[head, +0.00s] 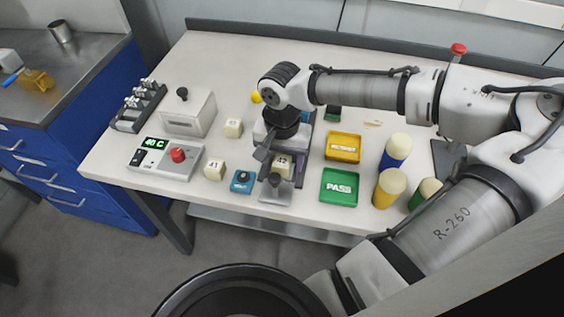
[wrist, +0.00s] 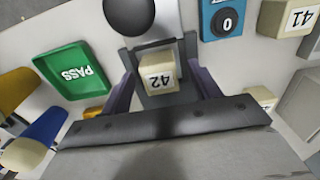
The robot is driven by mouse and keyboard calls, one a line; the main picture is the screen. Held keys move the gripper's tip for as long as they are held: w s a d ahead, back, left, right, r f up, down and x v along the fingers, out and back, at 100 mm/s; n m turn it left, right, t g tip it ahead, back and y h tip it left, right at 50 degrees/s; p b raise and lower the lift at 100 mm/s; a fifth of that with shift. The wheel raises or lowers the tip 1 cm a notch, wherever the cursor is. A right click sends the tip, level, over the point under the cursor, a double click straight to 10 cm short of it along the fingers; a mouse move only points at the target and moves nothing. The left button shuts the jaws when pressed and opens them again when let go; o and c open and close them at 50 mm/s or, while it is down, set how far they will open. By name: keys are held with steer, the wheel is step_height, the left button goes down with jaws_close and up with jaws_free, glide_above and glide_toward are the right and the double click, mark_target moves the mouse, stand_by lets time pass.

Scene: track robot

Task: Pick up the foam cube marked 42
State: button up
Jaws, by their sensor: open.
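The foam cube marked 42 (head: 284,163) is pale cream with dark digits. It sits at a dark grey fixture, behind a grey block with a round knob (head: 275,180). In the wrist view the cube (wrist: 161,76) is near the middle, its number upside down. My gripper (head: 280,157) is open and points down over the cube. In the wrist view its dark fingers (wrist: 160,70) appear to stand on either side of the cube. Whether they touch it cannot be told. My wrist hides part of the fixture in the head view.
Cube 41 (head: 214,169) and another cream cube (head: 233,127) stand to the left, near a small blue device (head: 243,181) and a control box (head: 165,158). A green PASS tray (head: 339,200), a yellow tray (head: 343,159) and several cylinders (head: 389,189) stand to the right.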

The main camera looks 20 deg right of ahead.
steer(key=shift+f, duration=0.35)
steer(key=shift+c, duration=0.3)
steer(key=c, duration=1)
